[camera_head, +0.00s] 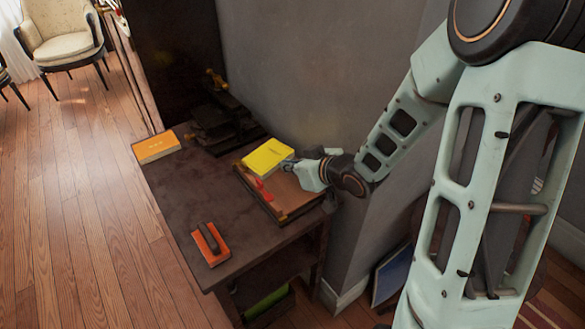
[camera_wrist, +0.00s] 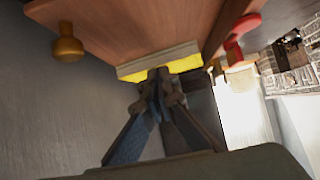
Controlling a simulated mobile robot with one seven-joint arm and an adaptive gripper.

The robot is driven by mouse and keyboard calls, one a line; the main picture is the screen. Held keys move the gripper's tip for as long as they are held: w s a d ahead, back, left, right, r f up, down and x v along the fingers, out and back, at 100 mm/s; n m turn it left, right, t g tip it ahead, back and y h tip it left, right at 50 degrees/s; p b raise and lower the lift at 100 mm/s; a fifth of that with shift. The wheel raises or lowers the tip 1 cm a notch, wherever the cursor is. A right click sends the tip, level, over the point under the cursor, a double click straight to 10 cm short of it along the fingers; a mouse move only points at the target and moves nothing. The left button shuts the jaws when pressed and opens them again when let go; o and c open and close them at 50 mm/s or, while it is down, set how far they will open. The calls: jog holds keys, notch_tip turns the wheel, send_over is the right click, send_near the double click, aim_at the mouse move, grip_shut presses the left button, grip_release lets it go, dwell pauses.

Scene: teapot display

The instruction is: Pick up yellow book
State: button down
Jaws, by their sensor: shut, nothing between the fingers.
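The yellow book (camera_head: 267,157) lies on a brown wooden box (camera_head: 289,189) at the back right of the dark table, against the grey wall. In the wrist view the yellow book (camera_wrist: 178,64) shows edge-on, with pale pages and a yellow cover, beside the brown wooden surface. My gripper (camera_head: 287,164) is at the book's right side. In the wrist view my gripper (camera_wrist: 158,80) has its fingertips together, close in front of the book's edge. Whether they touch the book I cannot tell.
A red object (camera_head: 262,189) is on the box. An orange book (camera_head: 155,147) lies at the table's left edge and an orange block with a dark handle (camera_head: 210,244) near the front. A dark ornate object (camera_head: 219,119) stands behind. The table's middle (camera_head: 195,190) is clear.

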aim_at(266, 154)
jog(key=w+a, duration=0.1)
jog(key=w, duration=0.1)
jog(key=w+a, duration=0.4)
jog(key=w, duration=0.1)
jog(key=shift+b, duration=0.35)
jog(key=shift+s+d+f+b, duration=0.1)
jog(key=shift+s+f+b, duration=0.1)
jog(key=shift+f+b, duration=0.35)
jog(key=shift+f, duration=0.25)
jog(key=shift+s+d+f, duration=0.1)
jog(key=shift+s+f, duration=0.05)
